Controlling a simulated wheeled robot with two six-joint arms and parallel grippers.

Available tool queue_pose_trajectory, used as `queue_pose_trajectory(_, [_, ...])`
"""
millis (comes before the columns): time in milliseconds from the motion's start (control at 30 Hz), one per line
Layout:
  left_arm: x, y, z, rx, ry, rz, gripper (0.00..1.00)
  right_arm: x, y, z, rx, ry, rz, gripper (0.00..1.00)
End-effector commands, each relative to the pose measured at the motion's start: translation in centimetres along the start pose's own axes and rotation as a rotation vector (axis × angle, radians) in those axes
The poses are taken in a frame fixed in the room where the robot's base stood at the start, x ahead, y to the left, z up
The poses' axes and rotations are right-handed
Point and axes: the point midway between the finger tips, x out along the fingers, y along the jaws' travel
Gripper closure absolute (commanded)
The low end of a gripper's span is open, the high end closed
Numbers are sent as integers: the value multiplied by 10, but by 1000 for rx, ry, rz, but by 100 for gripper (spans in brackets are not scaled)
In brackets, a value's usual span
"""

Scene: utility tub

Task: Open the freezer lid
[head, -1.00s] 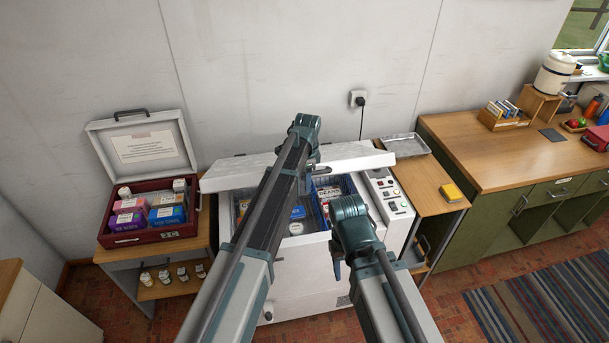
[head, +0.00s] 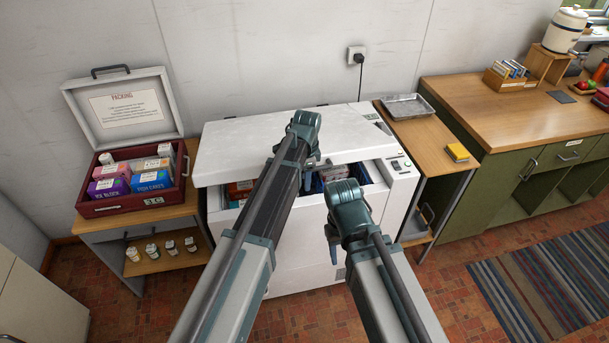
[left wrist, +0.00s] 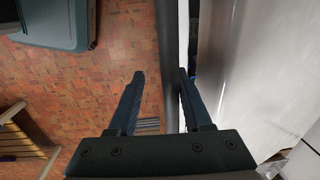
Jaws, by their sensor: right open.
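The white freezer (head: 300,260) stands against the wall. Its lid (head: 240,145) is partly raised, and a gap along its front shows packages inside. My left gripper (head: 309,180) is at the lid's front edge, partly hidden by its own arm. In the left wrist view my left gripper (left wrist: 160,78) has its fingers apart. A dark upright band runs between them, beside a pale surface at right; I cannot tell whether they touch it. My right gripper (head: 333,243) is open in front of the freezer, below the lid edge, mostly hidden by its wrist.
A red case (head: 135,195) with an open lid stands on a side table at left, with small bottles below. A metal tray (head: 407,106) and yellow block (head: 457,153) lie on the right side table. A green cabinet (head: 535,175) is further right.

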Motion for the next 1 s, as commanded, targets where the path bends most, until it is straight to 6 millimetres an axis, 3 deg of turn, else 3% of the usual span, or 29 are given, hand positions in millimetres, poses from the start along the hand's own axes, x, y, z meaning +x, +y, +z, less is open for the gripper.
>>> queue_pose_trajectory(33, [16, 4, 0, 0, 0, 0, 50, 16, -2, -1, 0, 0, 0, 50])
queue_pose_trajectory(433, [72, 18, 0, 1, 0, -13, 50, 72, -7, -4, 0, 0, 0, 50])
queue_pose_trajectory(600, [80, 19, 0, 1, 0, -36, 50, 81, -8, -5, 0, 0, 0, 50])
queue_pose_trajectory(1000, [78, 18, 0, 1, 0, -40, 50, 80, -7, -5, 0, 0, 0, 50])
